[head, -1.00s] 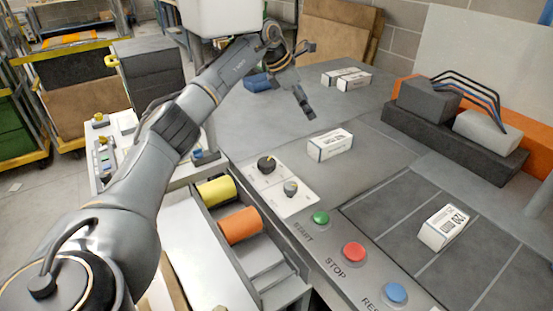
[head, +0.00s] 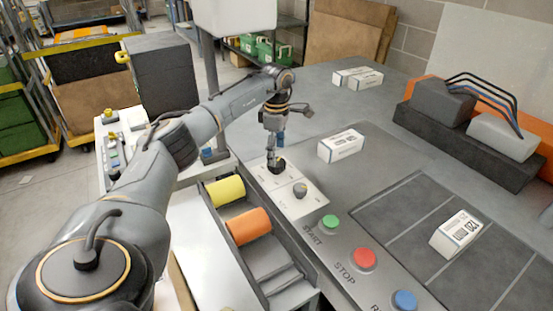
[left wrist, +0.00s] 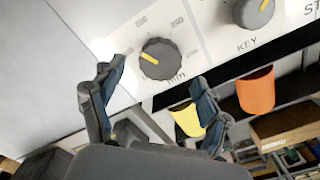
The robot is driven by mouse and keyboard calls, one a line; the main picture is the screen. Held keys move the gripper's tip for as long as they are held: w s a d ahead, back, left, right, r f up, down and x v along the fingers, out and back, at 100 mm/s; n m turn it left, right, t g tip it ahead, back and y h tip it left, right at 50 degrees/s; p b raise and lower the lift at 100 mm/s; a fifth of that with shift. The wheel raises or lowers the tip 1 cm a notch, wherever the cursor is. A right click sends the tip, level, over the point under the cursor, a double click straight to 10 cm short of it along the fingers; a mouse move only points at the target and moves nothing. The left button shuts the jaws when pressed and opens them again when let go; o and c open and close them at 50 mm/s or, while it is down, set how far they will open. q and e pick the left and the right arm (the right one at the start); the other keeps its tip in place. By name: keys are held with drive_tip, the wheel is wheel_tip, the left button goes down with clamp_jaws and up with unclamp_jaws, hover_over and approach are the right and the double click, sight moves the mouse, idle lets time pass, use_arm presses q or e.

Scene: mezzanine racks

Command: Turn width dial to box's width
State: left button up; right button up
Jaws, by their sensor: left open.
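The width dial (head: 279,165) is a dark round knob on a white plate at the console's near left edge. In the left wrist view the dial (left wrist: 160,60) has a yellow pointer aimed toward the upper left; the printed numbers around it are too blurred to read surely. My left gripper (head: 273,158) points down just above the dial. In the wrist view its open fingers (left wrist: 157,76) stand either side of the dial, apart from it. A white labelled box (head: 340,146) lies behind the dial. Another box (head: 456,234) lies on the dark grid panel. My right gripper is not in view.
Green (head: 330,222), red (head: 363,259) and blue (head: 404,300) buttons line the front edge. Two white boxes (head: 357,77) lie farther back.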

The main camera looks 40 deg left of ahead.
sight(277, 162)
use_arm(q)
drive_tip(key=shift+f, duration=1.95)
drive_tip(key=c, duration=1.2)
